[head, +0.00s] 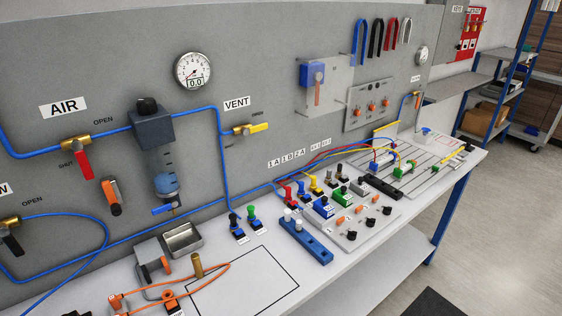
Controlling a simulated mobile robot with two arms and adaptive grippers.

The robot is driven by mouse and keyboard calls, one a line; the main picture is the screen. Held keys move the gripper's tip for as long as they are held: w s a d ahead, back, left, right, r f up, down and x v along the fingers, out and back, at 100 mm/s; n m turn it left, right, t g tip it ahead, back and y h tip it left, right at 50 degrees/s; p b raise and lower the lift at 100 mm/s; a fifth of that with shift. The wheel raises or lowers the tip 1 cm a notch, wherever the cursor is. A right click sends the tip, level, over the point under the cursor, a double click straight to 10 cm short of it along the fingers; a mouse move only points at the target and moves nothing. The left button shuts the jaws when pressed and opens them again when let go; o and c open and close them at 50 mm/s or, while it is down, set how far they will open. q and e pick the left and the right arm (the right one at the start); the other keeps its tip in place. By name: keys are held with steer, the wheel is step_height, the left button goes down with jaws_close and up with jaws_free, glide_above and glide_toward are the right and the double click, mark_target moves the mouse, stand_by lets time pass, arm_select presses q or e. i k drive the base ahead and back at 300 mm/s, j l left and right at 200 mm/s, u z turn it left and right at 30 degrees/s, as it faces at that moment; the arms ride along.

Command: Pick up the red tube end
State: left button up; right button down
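Red shows in several tube-like things, and I cannot tell which one the task means. A short red U-shaped tube (390,34) hangs on the grey back panel at the upper right, beside blue, black and grey ones. A thin red tube (340,142) arches over the bench among blue and yellow tubes. A red-topped fitting (289,195) stands on the bench near the labels 1A and 1B. Neither of my grippers is in view.
The grey panel (290,130) carries gauges, valves and blue piping. The white bench (265,255) holds a blue block (306,242), coloured fittings, a metal tray (182,238) and an orange cable (205,277). Open floor (450,230) lies to the right.

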mark_target(288, 190)
steer(key=i+l, duration=0.15)
steer(key=l, duration=0.2)
steer(key=i+l, duration=0.15)
steer(key=l, duration=0.2)
steer(key=i+l+u, duration=0.15)
steer(key=l+u, duration=0.6)
steer(key=i+l+u, duration=0.1)
steer(key=l+u, duration=0.3)
steer(key=u, duration=0.45)
